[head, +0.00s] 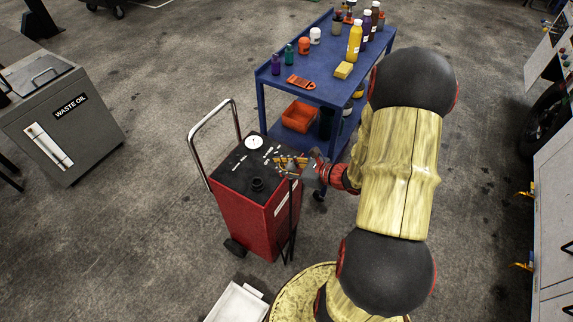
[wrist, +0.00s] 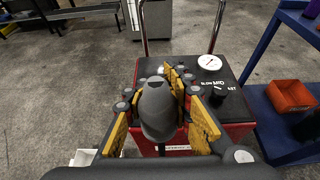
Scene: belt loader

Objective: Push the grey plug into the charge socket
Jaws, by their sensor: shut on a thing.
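My gripper (head: 291,164) is at the right edge of the red charger cart's black top in the head view. In the wrist view my gripper (wrist: 162,105) has its yellow-padded fingers on both sides of the grey plug (wrist: 157,110) and is shut on it. The plug's rounded grey body faces the wrist camera, and its far end is hidden. The plug cannot be made out clearly in the head view. I cannot make out the charge socket in either view.
The red cart (head: 240,208) has a gauge (head: 254,142), a knob (wrist: 216,97) and a chrome handle. A blue trolley (head: 330,92) with bottles stands behind my gripper. A grey waste oil bin (head: 88,125) is at left. Floor lies clear between bin and cart.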

